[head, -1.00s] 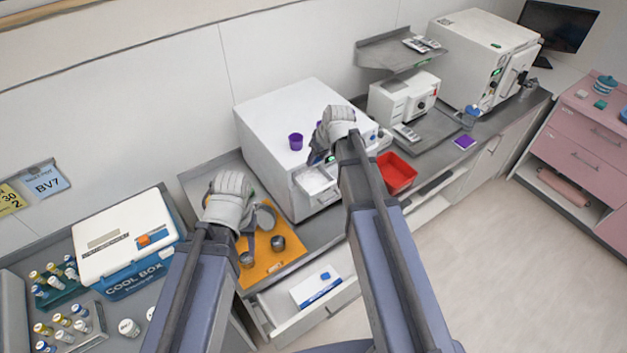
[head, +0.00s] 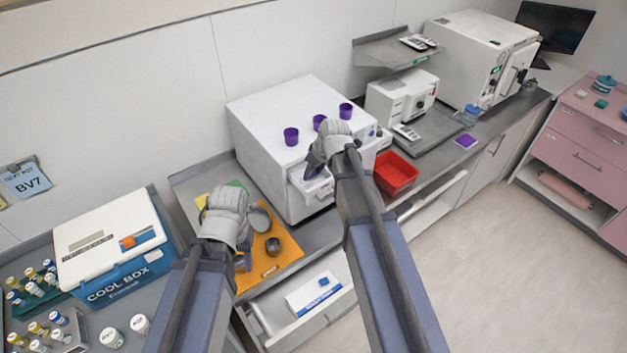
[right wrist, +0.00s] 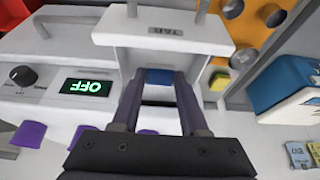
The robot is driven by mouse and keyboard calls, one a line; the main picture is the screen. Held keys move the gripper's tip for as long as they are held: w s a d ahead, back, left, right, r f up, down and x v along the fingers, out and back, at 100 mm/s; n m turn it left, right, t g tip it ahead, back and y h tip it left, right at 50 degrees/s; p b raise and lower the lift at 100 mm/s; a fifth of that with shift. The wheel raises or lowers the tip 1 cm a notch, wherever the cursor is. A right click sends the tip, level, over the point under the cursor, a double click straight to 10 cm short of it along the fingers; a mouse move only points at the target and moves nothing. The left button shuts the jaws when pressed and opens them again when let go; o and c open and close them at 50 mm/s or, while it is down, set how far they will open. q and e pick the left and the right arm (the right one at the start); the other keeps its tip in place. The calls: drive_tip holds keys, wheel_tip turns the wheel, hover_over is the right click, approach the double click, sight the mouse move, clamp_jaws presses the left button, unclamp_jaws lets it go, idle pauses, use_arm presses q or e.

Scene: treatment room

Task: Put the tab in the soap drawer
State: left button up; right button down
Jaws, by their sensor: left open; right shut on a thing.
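The soap drawer (head: 312,188) is pulled out of the front of the white machine (head: 262,160). In the right wrist view its front panel (right wrist: 165,42) carries a label reading TAB. My right gripper (right wrist: 158,82) is shut on the blue tab (right wrist: 160,76), which appears between its fingertips over the drawer's opening. I cannot tell whether the tab touches the drawer floor. In the head view my right gripper (head: 318,167) covers part of the drawer and hides the tab. My left gripper (head: 243,258) is open above the orange mat (head: 283,262), with its fingers partly hidden.
Several purple cups, one at the left (head: 291,136), stand on the machine. A red bin (head: 396,173) is right of it. A metal cup (head: 273,246) stands on the mat. A cool box (head: 115,250) stands left.

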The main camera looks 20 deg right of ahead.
use_arm(q)
drive_tip(key=shift+f+b, duration=0.4)
drive_tip(key=shift+f, duration=0.5)
use_arm(e)
drive_tip(key=shift+f, duration=0.95)
drive_tip(key=shift+f, duration=0.15)
drive_tip(key=shift+c, duration=2.2)
unclamp_jaws()
use_arm(q)
drive_tip(key=shift+f, duration=0.15)
